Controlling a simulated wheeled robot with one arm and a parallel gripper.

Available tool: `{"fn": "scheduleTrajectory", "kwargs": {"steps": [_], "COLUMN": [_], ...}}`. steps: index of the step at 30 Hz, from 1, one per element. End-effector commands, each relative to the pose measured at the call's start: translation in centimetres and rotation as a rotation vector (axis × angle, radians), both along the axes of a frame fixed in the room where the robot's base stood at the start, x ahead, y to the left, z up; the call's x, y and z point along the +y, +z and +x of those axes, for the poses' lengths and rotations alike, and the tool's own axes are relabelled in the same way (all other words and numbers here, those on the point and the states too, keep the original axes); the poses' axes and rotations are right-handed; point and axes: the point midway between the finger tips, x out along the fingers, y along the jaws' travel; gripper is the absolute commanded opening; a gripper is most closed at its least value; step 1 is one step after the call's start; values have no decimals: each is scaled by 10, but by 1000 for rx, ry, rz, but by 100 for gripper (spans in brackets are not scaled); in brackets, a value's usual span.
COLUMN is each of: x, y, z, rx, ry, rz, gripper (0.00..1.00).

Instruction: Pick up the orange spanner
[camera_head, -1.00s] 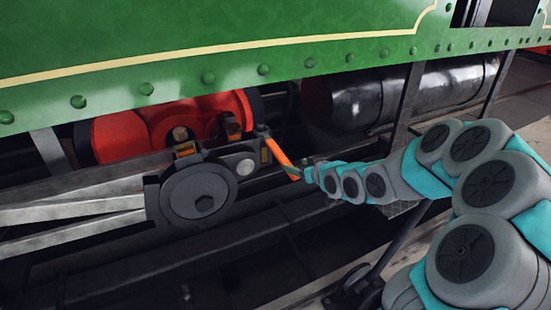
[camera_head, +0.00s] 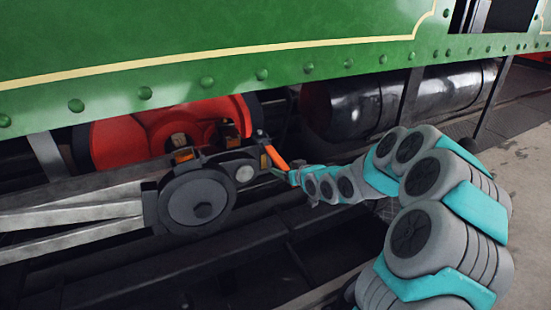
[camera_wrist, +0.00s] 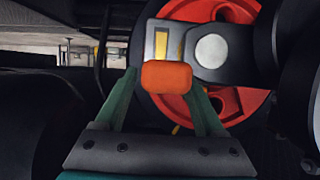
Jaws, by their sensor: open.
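The orange spanner (camera_head: 277,157) shows in the head view as a short slanting orange bar beside the dark crank parts, below the green panel. In the wrist view, its orange end (camera_wrist: 167,77) faces the camera between the fingers; the rest of it is hidden behind that end. My gripper (camera_wrist: 162,84) is open, with one green finger on each side of the spanner's end. I cannot tell whether either finger touches it. In the head view, my gripper (camera_head: 283,172) is small and overlaps the spanner's lower end.
A round grey crank disc (camera_head: 196,202) and pale rods (camera_head: 70,212) lie left of the spanner. A red wheel (camera_head: 150,140) is behind. A black cylinder (camera_head: 350,105) is at the right. The green panel (camera_head: 220,50) hangs above.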

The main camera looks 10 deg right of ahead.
Motion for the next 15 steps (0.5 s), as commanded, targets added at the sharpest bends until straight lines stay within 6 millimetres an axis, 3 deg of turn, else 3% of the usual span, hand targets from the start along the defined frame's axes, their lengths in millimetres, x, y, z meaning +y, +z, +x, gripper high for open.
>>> {"fn": "scheduleTrajectory", "kwargs": {"steps": [2,15], "x": [0,0], "y": [0,0], "z": [0,0], "rx": [0,1], "ry": [0,0], "rz": [0,0], "gripper": [71,22]}}
